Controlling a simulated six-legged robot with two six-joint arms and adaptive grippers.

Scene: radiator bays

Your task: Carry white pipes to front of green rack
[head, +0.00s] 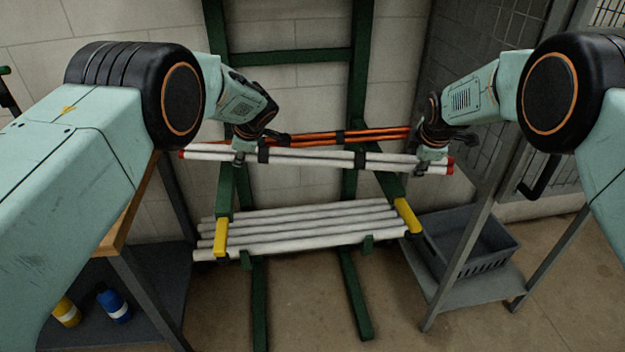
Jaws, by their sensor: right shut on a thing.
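A bundle of white pipes (310,157) with red end caps and black straps is held level in the air in front of the green rack (358,85). My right gripper (432,154) is shut on the white pipes near their right end. My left gripper (240,157) is at the pipes near their left end. Its fingers are too small and partly hidden to tell whether they are closed. The rack's lower arms, with yellow end pieces (221,237), carry several light grey pipes (300,230). Orange pipes (320,138) lie on the rack behind the white bundle.
A wooden-topped bench (128,215) stands at the left, with a yellow bottle (66,311) and a blue bottle (113,303) on its lower shelf. A grey crate (468,243) sits on a metal stand at the right. The floor (305,310) in front of the rack is clear.

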